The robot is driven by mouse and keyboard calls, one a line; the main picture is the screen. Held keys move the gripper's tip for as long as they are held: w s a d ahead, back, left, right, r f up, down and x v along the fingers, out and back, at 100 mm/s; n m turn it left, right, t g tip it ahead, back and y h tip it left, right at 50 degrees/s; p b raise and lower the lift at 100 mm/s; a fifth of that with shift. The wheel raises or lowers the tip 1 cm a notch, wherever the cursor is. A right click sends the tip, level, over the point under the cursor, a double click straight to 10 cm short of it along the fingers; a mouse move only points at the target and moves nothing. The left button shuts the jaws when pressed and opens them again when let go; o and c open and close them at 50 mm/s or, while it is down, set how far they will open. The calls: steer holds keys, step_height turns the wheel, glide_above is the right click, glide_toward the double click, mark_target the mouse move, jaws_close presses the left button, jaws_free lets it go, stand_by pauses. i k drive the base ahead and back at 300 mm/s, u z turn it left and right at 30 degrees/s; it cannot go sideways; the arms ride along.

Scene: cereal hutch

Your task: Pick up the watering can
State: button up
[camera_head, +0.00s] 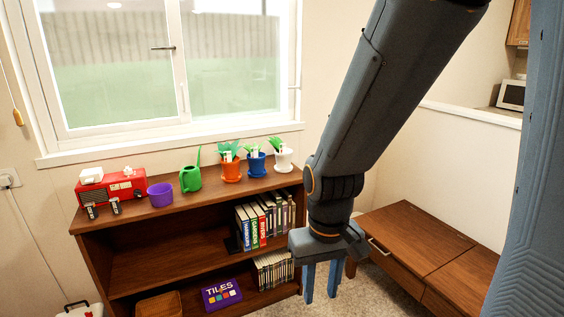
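The watering can (191,178) is green with a thin spout pointing up. It stands upright on top of the brown shelf (139,218), between a purple cup (160,195) on its left and an orange pot with a plant (230,169) on its right. My gripper (320,283) hangs pointing down in front of the shelf's right end, lower than its top and well to the right of the can. Its two blue fingers are apart with nothing seen between them. It does not touch the can.
A blue pot (256,165) and a white pot (284,162) stand further right on the shelf top. A red radio (112,186) is at the left. Books (266,221) fill part of the shelf below. A low brown table (418,238) is at the right. The window (165,65) is behind.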

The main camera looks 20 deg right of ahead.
mark_target(189, 179)
steer(key=z, duration=0.05)
steer(key=i, duration=1.7)
steer(key=z, duration=0.05)
